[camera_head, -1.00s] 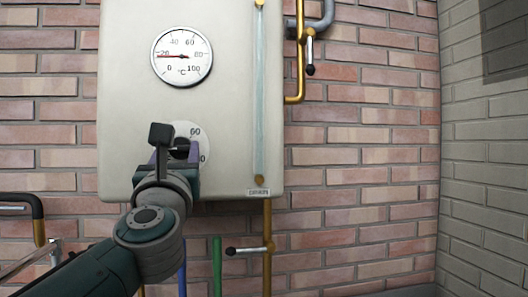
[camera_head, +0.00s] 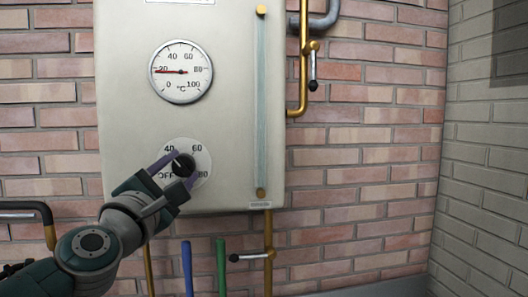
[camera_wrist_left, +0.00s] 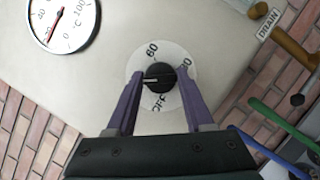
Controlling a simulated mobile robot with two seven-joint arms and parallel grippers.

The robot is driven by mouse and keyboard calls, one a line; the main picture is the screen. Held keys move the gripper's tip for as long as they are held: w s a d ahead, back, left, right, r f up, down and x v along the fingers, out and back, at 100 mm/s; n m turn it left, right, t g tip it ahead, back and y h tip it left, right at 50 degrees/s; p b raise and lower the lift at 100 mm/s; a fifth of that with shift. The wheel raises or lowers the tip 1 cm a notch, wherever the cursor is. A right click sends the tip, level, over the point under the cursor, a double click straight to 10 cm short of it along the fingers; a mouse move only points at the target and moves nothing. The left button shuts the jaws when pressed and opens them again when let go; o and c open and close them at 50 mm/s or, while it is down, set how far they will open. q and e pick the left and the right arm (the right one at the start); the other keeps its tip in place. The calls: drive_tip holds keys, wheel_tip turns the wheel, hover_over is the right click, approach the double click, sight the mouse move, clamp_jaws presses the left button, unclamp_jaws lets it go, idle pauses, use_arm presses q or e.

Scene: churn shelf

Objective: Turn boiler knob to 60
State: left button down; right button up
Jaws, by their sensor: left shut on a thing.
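The boiler knob is a small black knob (camera_head: 183,165) on a round white dial (camera_head: 203,167) low on the cream boiler (camera_head: 230,110). The dial reads OFF, 40, 60 and 80. My left gripper (camera_head: 183,168) has its two purple fingers on either side of the knob, shut on it. In the left wrist view the knob (camera_wrist_left: 159,77) sits between the fingertips (camera_wrist_left: 159,74). Its white pointer line points left, about where 40 lies, and the left finger hides that label. 60, 80 and OFF show there. My right gripper is not in view.
A round temperature gauge (camera_head: 181,72) above the dial reads about 20. A vertical sight tube (camera_head: 261,100) runs down the boiler's right side. Brass pipes with lever valves (camera_head: 252,256) are at the right and below.

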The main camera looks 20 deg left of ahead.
use_arm(q)
drive_tip(key=m+g+p, duration=0.1)
drive_tip(key=m+p, duration=0.3)
drive_tip(key=p, duration=0.1)
drive_tip(key=m+g+h+p, duration=0.1)
drive_tip(key=m+p, duration=0.3)
drive_tip(key=p, duration=0.1)
drive_tip(key=r+m+g+p, duration=0.1)
drive_tip(key=m+g+p, duration=0.1)
drive_tip(key=m+p, duration=0.2)
drive_tip(key=shift+h+p, duration=0.3)
drive_tip(key=shift+p, duration=0.35)
drive_tip(key=shift+m+g+p, duration=0.5)
drive_tip(key=shift+m+p, duration=0.4)
drive_tip(key=shift+p, duration=0.2)
drive_tip(key=shift+f+m+p, duration=0.15)
drive_tip(key=shift+m+p, duration=0.15)
drive_tip(key=shift+c, duration=1.4)
unclamp_jaws()
